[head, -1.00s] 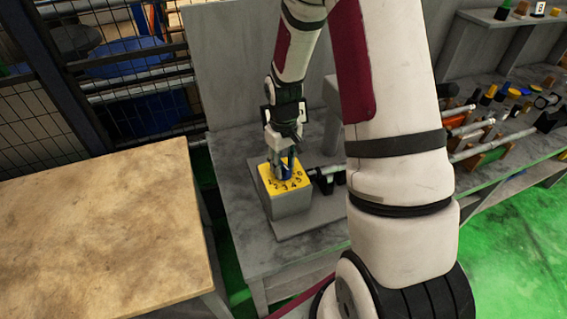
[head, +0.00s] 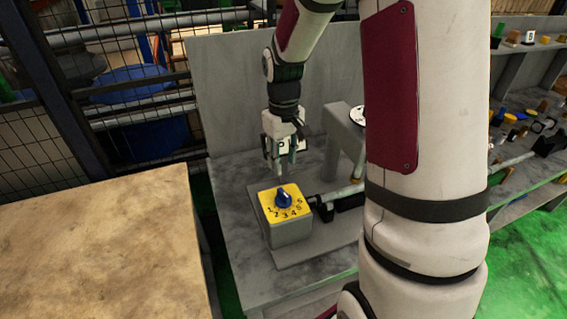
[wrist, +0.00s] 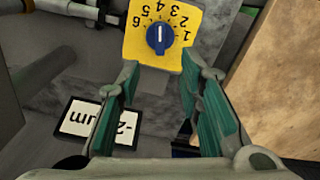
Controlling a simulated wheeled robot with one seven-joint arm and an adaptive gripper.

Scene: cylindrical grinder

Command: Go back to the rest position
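My gripper (head: 279,165) hangs above and behind the grey box (head: 291,229) with the yellow numbered dial plate (head: 297,207). A blue knob (head: 283,196) sits on the plate. In the wrist view, the blue knob (wrist: 160,37) shows beyond the fingertips, with its white mark in line with the 3. My gripper (wrist: 158,75) is open, its green-padded fingers apart with nothing between them. The gripper is clear of the knob and the box.
A grey upright panel (head: 240,80) stands behind the arm. The grinder's shaft (head: 340,194) lies right of the box. A wooden table (head: 95,245) stands at the left. A shelf with several small items (head: 525,125) is at the right. A labelled sign (wrist: 90,121) shows in the wrist view.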

